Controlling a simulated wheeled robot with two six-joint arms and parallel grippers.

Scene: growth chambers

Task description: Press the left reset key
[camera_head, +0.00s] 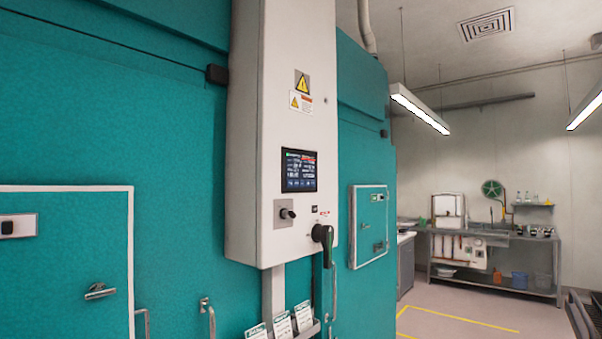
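A white control box (265,130) is mounted on the teal chamber wall in the middle of the view. It has a dark touchscreen (298,170) with small coloured readouts, too small to read. Below the screen, a dark knob or key switch (287,213) sits on a grey plate at the left. A black and green handle (323,236) sticks out at the box's lower right. I cannot tell which of these, if any, is the left reset key; no readable label names it. Neither of my grippers is in view.
Teal chamber walls (170,130) flank the box, with a white-framed door (65,262) at left and a small hatch (369,225) at right. Cards (282,327) stand in a holder below the box. A bench (500,238) stands far right; the floor before it looks clear.

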